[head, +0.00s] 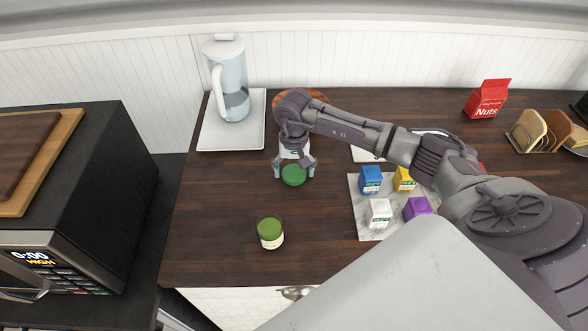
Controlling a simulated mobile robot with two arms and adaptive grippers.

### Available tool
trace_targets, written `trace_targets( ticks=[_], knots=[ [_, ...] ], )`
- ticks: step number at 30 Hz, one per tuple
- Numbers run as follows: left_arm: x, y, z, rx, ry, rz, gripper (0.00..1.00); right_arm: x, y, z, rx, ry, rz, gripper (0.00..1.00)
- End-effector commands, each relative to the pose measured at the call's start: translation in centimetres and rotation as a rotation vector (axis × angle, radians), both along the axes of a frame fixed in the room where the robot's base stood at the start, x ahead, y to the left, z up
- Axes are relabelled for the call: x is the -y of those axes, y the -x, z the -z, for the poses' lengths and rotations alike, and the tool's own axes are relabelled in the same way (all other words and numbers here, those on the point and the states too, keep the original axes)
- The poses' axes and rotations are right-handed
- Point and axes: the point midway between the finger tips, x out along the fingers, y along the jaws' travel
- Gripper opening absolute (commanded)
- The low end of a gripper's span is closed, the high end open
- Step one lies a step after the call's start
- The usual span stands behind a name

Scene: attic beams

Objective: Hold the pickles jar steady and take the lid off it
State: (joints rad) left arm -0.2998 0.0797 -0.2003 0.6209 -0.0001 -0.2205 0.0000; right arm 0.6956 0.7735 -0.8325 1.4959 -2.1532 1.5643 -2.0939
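The pickles jar (271,240) stands upright near the front left of the dark wooden counter. It is glass with a pale label, and its upper part shows olive green. A brighter green round lid (293,176) is farther back, apart from the jar. My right gripper (294,170) points down behind the jar, with its fingers on both sides of the lid and seemingly closed on it. Whether the lid touches the counter is hard to tell. My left gripper is not in view, and nothing holds the jar.
A blender jug (229,80) stands on a white tray (216,136) at the back left. A marble board (369,228) with several small coloured boxes lies right of the jar. A red nuts carton (487,98) stands at the back right. The counter around the jar is clear.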

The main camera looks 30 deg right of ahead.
Motion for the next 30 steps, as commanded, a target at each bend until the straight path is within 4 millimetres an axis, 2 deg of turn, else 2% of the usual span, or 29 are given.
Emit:
trace_targets(
  ticks=[12, 14, 17, 24, 30],
  knots=[
    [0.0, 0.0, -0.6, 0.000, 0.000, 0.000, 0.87, 0.0, 0.0, -0.5, -0.001, -0.001, 0.001, 0.92],
    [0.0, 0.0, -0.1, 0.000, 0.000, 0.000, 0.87, 0.0, -0.1, -0.7, 0.002, 0.000, 0.000, 0.92],
    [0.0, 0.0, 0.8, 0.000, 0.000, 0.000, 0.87, 0.1, -0.2, -2.3, 0.006, 0.001, -0.001, 0.92],
    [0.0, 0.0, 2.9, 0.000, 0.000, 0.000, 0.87, 0.1, -0.1, -7.5, 0.007, 0.002, -0.001, 0.92],
    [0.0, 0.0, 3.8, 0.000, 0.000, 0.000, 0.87, 0.0, -0.1, -10.9, 0.004, 0.000, 0.000, 0.92]
  ],
)
